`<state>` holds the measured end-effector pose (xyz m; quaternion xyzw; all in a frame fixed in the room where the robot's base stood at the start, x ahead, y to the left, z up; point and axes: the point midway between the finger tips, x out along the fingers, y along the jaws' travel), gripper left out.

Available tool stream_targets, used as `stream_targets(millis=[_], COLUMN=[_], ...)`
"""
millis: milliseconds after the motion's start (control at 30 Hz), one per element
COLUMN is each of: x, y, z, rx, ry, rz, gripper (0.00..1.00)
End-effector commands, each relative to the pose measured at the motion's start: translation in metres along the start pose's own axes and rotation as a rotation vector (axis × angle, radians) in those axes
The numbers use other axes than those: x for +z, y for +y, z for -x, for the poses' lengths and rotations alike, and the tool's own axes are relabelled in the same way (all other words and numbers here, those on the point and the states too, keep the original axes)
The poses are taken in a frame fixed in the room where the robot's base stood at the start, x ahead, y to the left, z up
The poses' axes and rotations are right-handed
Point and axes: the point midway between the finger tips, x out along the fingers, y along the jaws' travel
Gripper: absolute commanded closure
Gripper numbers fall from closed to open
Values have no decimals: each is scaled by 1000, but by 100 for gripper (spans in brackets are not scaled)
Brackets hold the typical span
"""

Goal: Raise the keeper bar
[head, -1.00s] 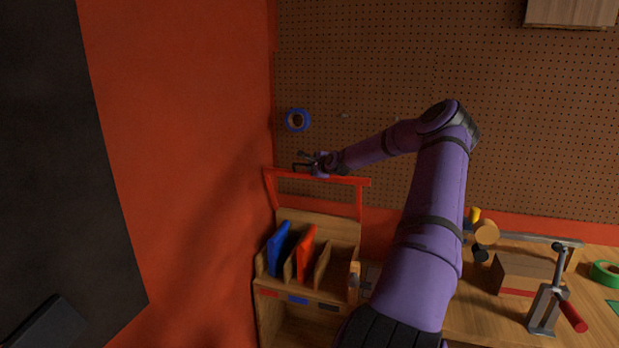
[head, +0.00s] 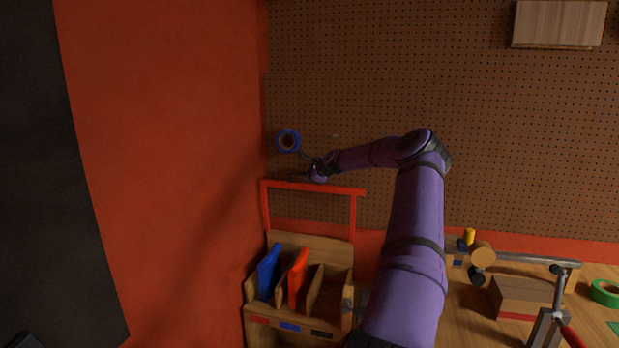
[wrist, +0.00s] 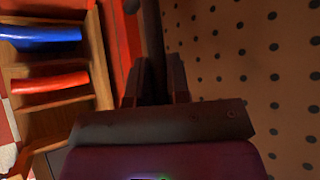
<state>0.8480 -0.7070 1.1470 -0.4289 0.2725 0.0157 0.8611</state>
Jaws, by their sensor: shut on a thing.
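The keeper bar (head: 334,190) is the red crossbar at the top of a red frame whose two posts stand over a wooden rack (head: 318,332). It is well above the rack's slots. My gripper (head: 316,178) is at the bar, left of its middle, reaching in from the right. In the wrist view, my dark fingers (wrist: 155,75) close around a dark, shadowed length that appears to be the bar. The exact contact is too dark to see clearly.
A blue board (head: 269,272) and a red board (head: 298,279) stand in the rack's slots. A red wall (head: 160,150) is close on the left, and a pegboard (head: 400,70) with a blue tape roll (head: 279,141) is behind. A workbench with tools lies right.

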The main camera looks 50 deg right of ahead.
Motion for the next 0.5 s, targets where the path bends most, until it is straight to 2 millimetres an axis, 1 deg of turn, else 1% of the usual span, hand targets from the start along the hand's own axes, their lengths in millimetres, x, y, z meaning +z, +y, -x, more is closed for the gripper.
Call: stream_targets(millis=[333, 367, 400, 500], x=[0, 0, 0, 0], y=[0, 0, 0, 0], z=[0, 0, 0, 0], rx=[-1, -1, -1, -1], ry=[0, 0, 0, 0], rz=[1, 1, 1, 1], gripper=[100, 79, 73, 73])
